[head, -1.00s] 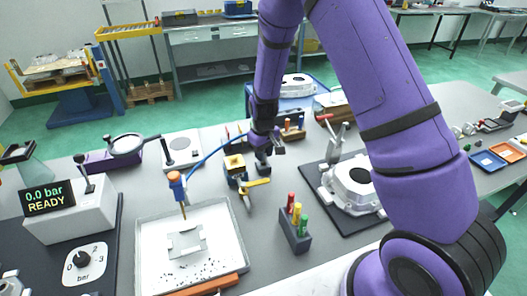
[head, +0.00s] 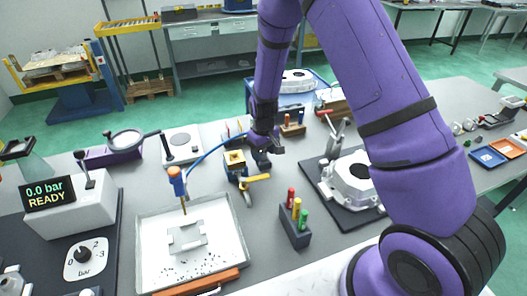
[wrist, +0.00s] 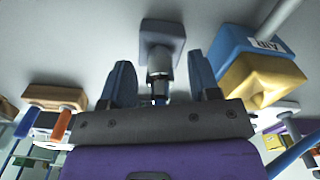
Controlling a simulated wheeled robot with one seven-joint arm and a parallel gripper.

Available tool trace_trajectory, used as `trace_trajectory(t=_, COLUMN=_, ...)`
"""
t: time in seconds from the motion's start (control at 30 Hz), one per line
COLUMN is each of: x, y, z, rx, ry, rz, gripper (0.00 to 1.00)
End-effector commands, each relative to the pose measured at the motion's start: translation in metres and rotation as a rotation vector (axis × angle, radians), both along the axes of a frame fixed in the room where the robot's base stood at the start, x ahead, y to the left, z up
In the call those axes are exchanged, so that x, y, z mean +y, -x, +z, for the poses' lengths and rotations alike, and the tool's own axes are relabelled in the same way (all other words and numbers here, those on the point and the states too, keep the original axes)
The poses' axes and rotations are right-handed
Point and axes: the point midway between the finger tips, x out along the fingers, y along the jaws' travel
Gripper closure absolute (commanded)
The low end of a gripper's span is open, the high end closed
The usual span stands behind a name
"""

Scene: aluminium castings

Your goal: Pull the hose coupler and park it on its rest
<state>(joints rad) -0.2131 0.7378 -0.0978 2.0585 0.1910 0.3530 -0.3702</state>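My gripper (head: 264,157) is low over the middle of the bench, just behind a blue and yellow air block (head: 235,163). In the wrist view my gripper (wrist: 160,85) has its two blue fingers apart. A metal coupler-like cylinder (wrist: 160,64) with a grey-blue square block (wrist: 162,36) at its far end lies between them, with gaps on both sides. I cannot tell whether this is the coupler or its rest. The blue block with an air label (wrist: 258,48) and its yellow part (wrist: 262,82) are right of the fingers. The blue hose (head: 208,153) runs from the blowgun toward the block and gripper.
A pen rack (head: 294,231) is in front of my gripper. A casting (head: 350,178) on a dark mat is right.

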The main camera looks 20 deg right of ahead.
Motion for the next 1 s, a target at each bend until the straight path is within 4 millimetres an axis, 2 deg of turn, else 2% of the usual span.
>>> trace_trajectory(t=0.2, x=0.0, y=0.0, z=0.001, rx=0.0, ry=0.0, rz=0.0, gripper=0.44)
trace_trajectory(t=0.33, x=0.0, y=0.0, z=0.011, rx=-0.002, ry=-0.001, rz=0.001, gripper=0.44)
trace_trajectory(t=0.7, x=0.0, y=-0.001, z=0.076, rx=-0.003, ry=-0.001, rz=0.001, gripper=0.44)
trace_trajectory(t=0.9, x=0.0, y=0.0, z=0.101, rx=-0.002, ry=-0.001, rz=0.0, gripper=0.44)
trace_trajectory(t=1.0, x=0.0, y=0.0, z=0.106, rx=0.0, ry=0.0, rz=0.0, gripper=0.44)
